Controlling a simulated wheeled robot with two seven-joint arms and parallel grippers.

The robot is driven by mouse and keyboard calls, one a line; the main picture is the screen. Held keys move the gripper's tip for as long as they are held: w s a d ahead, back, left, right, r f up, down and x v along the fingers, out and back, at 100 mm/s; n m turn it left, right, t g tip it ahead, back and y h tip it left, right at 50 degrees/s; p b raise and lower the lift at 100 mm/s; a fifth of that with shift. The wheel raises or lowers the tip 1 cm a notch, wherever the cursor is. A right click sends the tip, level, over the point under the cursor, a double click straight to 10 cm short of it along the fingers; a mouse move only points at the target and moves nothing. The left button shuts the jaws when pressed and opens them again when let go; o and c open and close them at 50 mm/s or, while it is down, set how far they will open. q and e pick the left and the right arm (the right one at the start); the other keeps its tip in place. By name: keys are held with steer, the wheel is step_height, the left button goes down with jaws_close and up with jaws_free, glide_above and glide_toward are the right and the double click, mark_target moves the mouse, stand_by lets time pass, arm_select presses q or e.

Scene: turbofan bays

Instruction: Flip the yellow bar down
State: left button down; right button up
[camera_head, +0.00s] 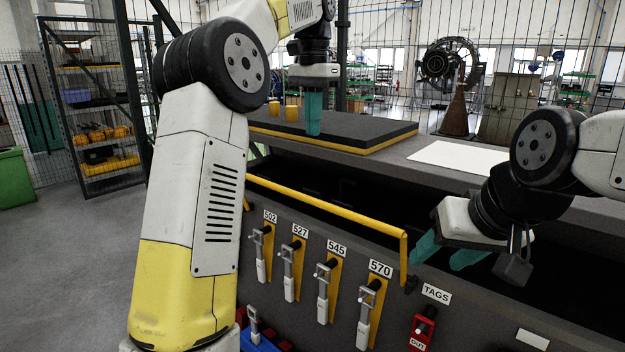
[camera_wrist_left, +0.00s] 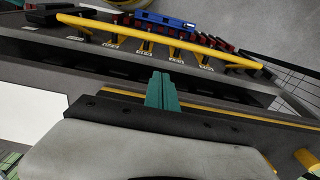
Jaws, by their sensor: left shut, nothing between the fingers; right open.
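The yellow bar (camera_head: 330,208) runs along the top front edge of the grey cabinet, and its right end bends down to the front panel. It also shows in the left wrist view (camera_wrist_left: 160,38), beyond my fingers. My left gripper (camera_head: 313,128) is shut and empty, above the black pad at the back of the bar and apart from it. Its teal fingers also show in the left wrist view (camera_wrist_left: 161,92). My right gripper (camera_head: 447,252) is open, with its fingers just right of the bar's bent right end. I cannot tell whether they touch it.
Below the bar hang several latch tools (camera_head: 325,290) on yellow plates under number labels. A red tag holder (camera_head: 422,328) is at lower right.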

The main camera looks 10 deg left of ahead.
arm_select(q)
step_height(320, 180, down, 13)
steer(key=s+a, duration=0.1)
steer(key=s, duration=0.1)
steer(key=shift+s+a, duration=0.25)
steer(key=shift+a, duration=0.1)
steer(key=shift+r, duration=0.15)
stand_by(0.4)
